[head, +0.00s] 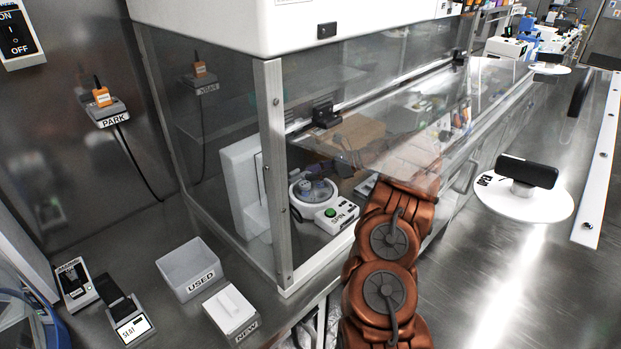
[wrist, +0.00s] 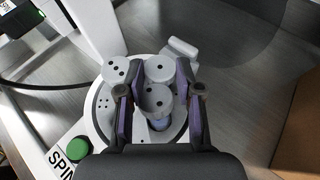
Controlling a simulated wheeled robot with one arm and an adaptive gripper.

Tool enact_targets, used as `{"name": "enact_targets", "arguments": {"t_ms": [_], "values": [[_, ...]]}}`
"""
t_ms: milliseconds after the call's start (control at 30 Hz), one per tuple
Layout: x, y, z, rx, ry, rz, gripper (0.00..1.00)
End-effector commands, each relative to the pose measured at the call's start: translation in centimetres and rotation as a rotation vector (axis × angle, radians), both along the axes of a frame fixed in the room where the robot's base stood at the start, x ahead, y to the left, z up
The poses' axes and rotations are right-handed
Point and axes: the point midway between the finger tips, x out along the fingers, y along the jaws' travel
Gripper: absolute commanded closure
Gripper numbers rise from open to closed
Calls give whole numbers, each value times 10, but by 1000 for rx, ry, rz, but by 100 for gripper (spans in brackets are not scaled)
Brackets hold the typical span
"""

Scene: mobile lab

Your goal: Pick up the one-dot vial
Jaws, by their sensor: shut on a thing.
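In the wrist view my gripper (wrist: 158,92) has its two purple-padded fingers closed on either side of a white-capped vial (wrist: 157,98). The cap bears small dark dots; I cannot count them surely. Two more white dotted caps show close by, one at the left (wrist: 115,69) and one just behind (wrist: 158,68). The vials are over the round white spinner (wrist: 103,103), which has a green button. I cannot tell whether the held vial is clear of its seat.
The hood's glass and metal post (head: 275,170) stand left of my arm. Outside are a USED bin (head: 190,268), a NEW box (head: 231,308) and a PARK holder (head: 106,112). A white round plate with a black block (head: 527,172) is on the right bench.

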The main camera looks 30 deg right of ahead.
Motion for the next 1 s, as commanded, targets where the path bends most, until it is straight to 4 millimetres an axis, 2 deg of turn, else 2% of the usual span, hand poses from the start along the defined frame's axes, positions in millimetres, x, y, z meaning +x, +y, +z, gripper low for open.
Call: {"name": "enact_targets", "arguments": {"t_ms": [33,100,267,600,1000], "values": [[-1,-1,-7,-4,10,-3,91],[-1,-1,-6,-5,10,-3,91],[-1,-2,9,-5,4,-2,91],[0,0,70,-7,-1,0,91],[-48,-64,66,-2,3,-3,91]]}}
